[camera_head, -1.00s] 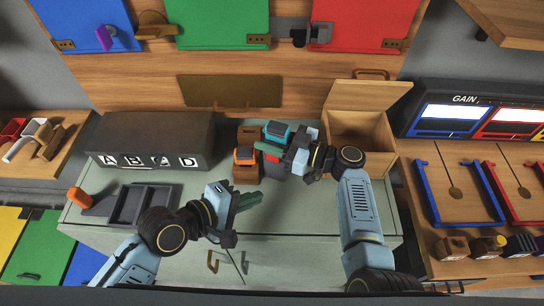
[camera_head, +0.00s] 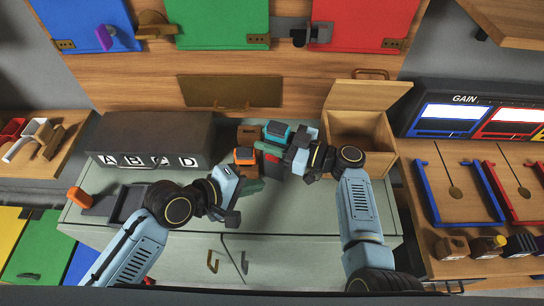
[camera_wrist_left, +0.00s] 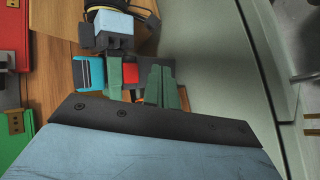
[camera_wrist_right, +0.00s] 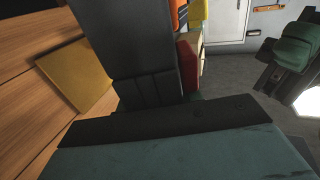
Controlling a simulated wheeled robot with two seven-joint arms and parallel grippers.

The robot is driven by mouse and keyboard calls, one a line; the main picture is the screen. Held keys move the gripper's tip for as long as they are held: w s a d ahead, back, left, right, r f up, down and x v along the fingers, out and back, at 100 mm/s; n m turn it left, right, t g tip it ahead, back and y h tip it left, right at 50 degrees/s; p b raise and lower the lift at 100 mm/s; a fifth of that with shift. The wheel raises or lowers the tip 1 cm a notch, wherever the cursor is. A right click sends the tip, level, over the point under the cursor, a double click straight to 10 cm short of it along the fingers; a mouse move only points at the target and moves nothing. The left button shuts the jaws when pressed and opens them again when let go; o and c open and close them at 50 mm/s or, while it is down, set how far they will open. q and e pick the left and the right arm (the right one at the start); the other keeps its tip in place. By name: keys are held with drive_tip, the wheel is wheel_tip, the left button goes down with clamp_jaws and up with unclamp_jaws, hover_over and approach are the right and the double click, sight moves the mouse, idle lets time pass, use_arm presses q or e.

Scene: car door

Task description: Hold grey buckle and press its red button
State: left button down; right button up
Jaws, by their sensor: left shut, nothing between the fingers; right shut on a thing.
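The grey buckle with a red button stands at the back middle of the bench; its red face (camera_head: 271,166) shows just below my right gripper. The red button (camera_wrist_left: 130,73) shows clearly in the left wrist view, facing my left gripper. My right gripper (camera_head: 266,150) is shut on the buckle from the right, with its green fingers across it. My left gripper (camera_head: 256,187) is shut and empty, its green fingers just in front of and below the buckle; they show in the left wrist view (camera_wrist_left: 162,90), apart from the button. Much of the buckle is hidden by my right gripper.
A teal-topped piece (camera_head: 278,133) is close behind the right gripper. An orange-topped piece (camera_head: 244,155) stands beside it on the left. An open wooden box (camera_head: 360,130) is at the right, a dark lettered case (camera_head: 150,135) at the left. The front of the bench is clear.

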sight(276, 163)
use_arm(q)
drive_tip(key=shift+w+d, duration=0.3)
drive_tip(key=shift+w, duration=0.45)
drive_tip(key=shift+w+d, duration=0.3)
drive_tip(key=shift+w, duration=0.45)
drive_tip(key=shift+w+d, duration=0.3)
drive_tip(key=shift+w, duration=0.45)
drive_tip(key=shift+w, duration=0.1)
drive_tip(key=shift+w+d, duration=0.15)
drive_tip(key=shift+w, duration=0.15)
drive_tip(key=shift+w+d, duration=0.15)
drive_tip(key=shift+w, duration=0.35)
idle(0.9)
drive_tip(key=shift+s, duration=0.15)
idle(0.3)
drive_tip(key=shift+s+a, duration=0.35)
drive_tip(key=shift+s, duration=0.4)
drive_tip(key=s, duration=0.1)
drive_tip(key=s+a, duration=0.1)
drive_tip(key=s, duration=0.2)
drive_tip(key=shift+s+a, duration=0.35)
